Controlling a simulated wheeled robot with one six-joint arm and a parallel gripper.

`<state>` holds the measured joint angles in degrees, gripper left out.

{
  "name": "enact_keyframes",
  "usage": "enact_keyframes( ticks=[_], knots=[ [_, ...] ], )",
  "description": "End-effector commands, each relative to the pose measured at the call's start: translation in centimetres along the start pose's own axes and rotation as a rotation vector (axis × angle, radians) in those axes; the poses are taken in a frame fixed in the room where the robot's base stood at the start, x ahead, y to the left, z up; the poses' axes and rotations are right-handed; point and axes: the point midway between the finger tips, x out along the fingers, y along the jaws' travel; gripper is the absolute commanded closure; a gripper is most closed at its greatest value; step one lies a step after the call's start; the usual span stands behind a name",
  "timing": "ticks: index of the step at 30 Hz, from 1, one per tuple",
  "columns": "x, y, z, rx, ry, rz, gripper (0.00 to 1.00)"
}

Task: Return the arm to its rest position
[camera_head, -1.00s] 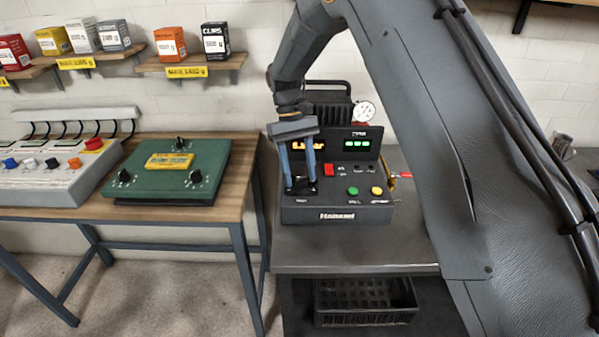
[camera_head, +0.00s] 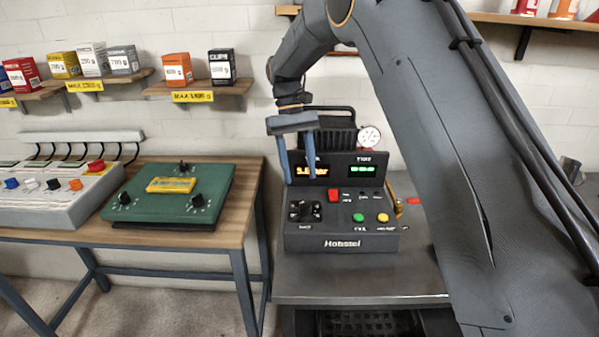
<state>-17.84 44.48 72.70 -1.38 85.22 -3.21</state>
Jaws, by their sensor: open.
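My gripper (camera_head: 299,182) hangs in front of the dark control box (camera_head: 341,243), with its two blue fingers pointing down and spread apart. Nothing is between them. The fingertips are above the black knob (camera_head: 304,211) at the left of the box and look clear of it. The box has an amber display, a green display, a red switch (camera_head: 333,195), a green button (camera_head: 358,218) and a yellow button (camera_head: 383,218). My arm covers the right part of the view.
The box stands on a grey metal bench (camera_head: 350,285). To the left, a wooden table (camera_head: 75,230) bears a green panel (camera_head: 168,197) and a grey switch console (camera_head: 58,203). Wall shelves (camera_head: 200,89) hold small boxes above. A dial gauge (camera_head: 369,136) is behind the control box.

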Motion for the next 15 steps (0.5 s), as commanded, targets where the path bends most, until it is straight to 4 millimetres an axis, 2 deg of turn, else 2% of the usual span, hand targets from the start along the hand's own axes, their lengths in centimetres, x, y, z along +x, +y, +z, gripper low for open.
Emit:
enact_keyframes(
  ticks=[4, 7, 11, 15],
  knots=[
    [0.2, 0.5, 0.6, 0.01, 0.012, -0.003, 0.54],
    [0.9, 1.7, 2.0, 0.034, 0.041, -0.012, 0.54],
    [2.6, 3.9, 5.4, 0.084, 0.105, -0.027, 0.54],
    [5.1, 5.8, 9.8, 0.146, 0.183, -0.042, 0.54]
  ],
)
